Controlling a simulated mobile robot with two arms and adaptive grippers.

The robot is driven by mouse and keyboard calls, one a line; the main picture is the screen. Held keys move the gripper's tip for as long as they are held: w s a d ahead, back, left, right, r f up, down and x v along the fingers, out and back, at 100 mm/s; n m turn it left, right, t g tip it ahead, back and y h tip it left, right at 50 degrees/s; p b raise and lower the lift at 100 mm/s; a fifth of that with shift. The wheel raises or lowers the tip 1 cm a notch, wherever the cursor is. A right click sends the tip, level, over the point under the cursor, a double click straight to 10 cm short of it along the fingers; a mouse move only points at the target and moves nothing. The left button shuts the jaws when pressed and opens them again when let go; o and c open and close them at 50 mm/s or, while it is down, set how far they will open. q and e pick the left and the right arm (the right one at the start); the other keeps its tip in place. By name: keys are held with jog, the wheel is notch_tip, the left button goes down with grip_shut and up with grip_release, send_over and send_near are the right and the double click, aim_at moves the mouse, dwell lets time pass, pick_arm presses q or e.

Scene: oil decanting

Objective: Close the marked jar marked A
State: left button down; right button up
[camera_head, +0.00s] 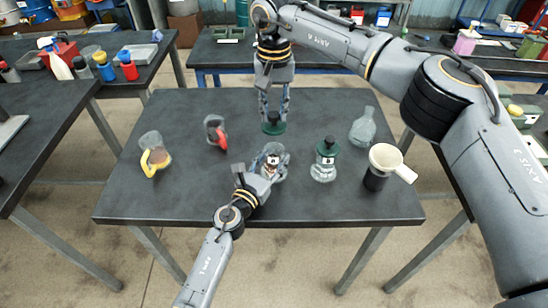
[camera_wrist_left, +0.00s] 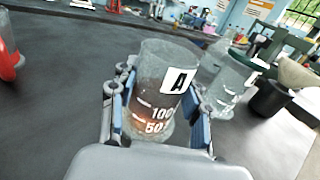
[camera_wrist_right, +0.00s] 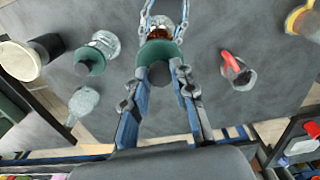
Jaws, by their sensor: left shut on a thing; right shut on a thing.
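The jar marked A (camera_head: 277,163) stands near the table's middle, a clear vessel with brownish contents low inside. In the left wrist view jar A (camera_wrist_left: 158,90) has an open top and sits between my left fingers. My left gripper (camera_head: 268,165) is shut on it from the front. My right gripper (camera_head: 273,112) points down behind the jar, shut on a dark green lid (camera_head: 273,128). The lid is apart from the jar, on its far side. In the right wrist view the lid (camera_wrist_right: 158,50) partly hides the jar.
A jar marked B (camera_head: 324,172) with a green lid stands to the right. A red-handled vessel (camera_head: 215,132) and a yellow-handled jug (camera_head: 154,156) stand left. The table's front edge is clear.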

aim_at(274, 124)
jog(key=shift+f, duration=2.45)
jog(key=shift+f, duration=0.9)
jog(key=shift+f, duration=0.6)
jog(key=o, duration=1)
